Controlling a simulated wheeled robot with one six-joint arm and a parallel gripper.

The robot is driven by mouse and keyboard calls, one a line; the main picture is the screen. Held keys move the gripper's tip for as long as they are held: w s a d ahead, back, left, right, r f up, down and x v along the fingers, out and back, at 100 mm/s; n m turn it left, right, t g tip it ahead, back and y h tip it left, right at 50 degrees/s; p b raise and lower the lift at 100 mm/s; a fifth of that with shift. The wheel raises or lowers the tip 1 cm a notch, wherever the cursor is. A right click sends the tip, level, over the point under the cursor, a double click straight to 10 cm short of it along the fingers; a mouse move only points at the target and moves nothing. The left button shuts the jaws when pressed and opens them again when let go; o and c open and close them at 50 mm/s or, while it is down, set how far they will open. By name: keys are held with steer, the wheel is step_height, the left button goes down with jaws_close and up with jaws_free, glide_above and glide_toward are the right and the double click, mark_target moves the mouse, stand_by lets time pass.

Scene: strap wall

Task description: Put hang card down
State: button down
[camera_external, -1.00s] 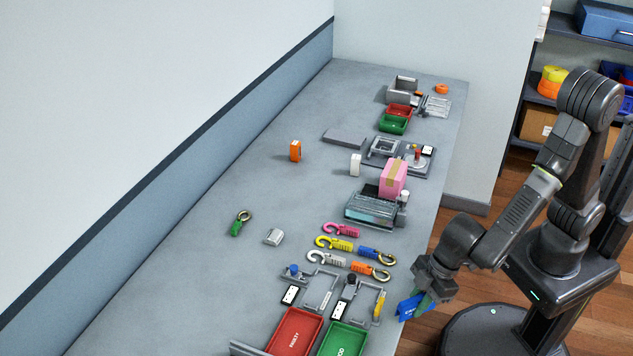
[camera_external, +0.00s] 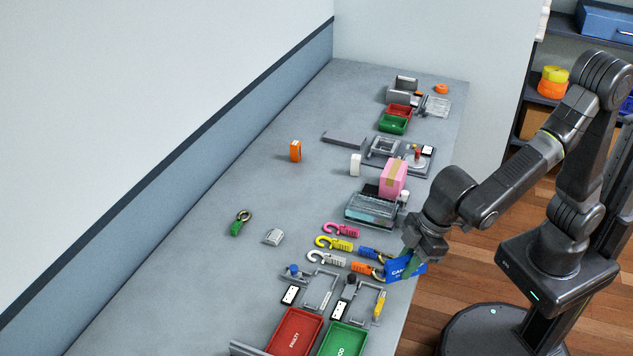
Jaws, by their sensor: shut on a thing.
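The hang card (camera_external: 405,269) is blue with pale lettering that is only partly readable. My gripper (camera_external: 413,254) is shut on it at the table's right edge, beside the hooks. The gripper and arm hide part of the card, and I cannot tell whether the card touches the table (camera_external: 190,262). A green part shows at the fingers, against the card.
Pink (camera_external: 342,230), yellow (camera_external: 335,243), blue (camera_external: 374,253), white (camera_external: 327,259) and orange (camera_external: 366,268) hooks lie left of the card. A red tray (camera_external: 296,331) and a green tray (camera_external: 343,340) stand at the front. The table's left middle is mostly clear.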

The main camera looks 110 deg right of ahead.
steer(key=w+d+m+h, duration=0.1)
steer(key=w+d+m, duration=0.25)
steer(key=d, duration=0.95)
steer(key=m+g+h, duration=0.1)
steer(key=m+h, duration=0.1)
steer(key=m, duration=0.3)
glide_above(322, 205)
steer(key=s+a, duration=0.1)
steer(key=shift+n, duration=0.25)
step_height(322, 205, down, 11)
steer(key=shift+s+r+p, duration=0.1)
steer(key=shift+p, duration=0.35)
steer(key=shift+f+p, duration=0.4)
steer(key=shift+f, duration=1.8)
steer(key=shift+a, duration=0.1)
steer(key=shift+f, duration=0.15)
steer(key=c, duration=1.3)
jaws_free()
steer(key=shift+c, duration=0.2)
